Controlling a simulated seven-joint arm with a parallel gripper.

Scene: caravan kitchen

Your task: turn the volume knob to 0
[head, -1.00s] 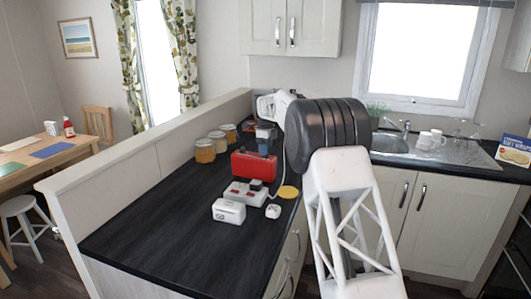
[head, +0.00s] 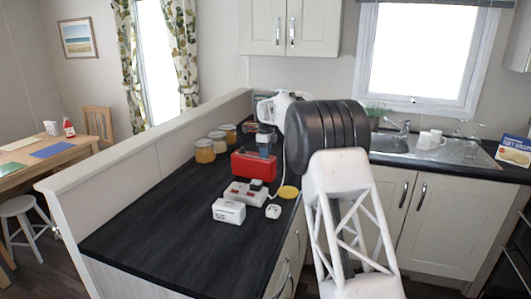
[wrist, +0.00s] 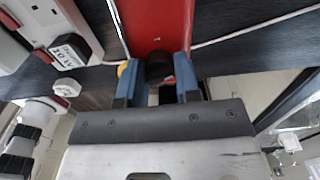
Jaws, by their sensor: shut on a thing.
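A red box-shaped device (head: 254,166) stands on the dark counter in the head view. In the wrist view its red face (wrist: 158,25) fills the top middle. A round black knob (wrist: 160,67) sits on that face; I take it for the volume knob. My gripper (wrist: 158,74) has its two blue fingers on either side of the knob and is shut on it. The fingers and the glare hide part of the knob, and I cannot read any pointer or 0 mark. In the head view the device's far side, with the knob, is hidden.
A power strip (head: 245,193), a white box (head: 229,211), a white plug (head: 273,211) and a yellow disc (head: 288,192) lie in front of the device. Several jars (head: 205,151) stand along the ledge. A white cable runs beside the device. The near counter is clear.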

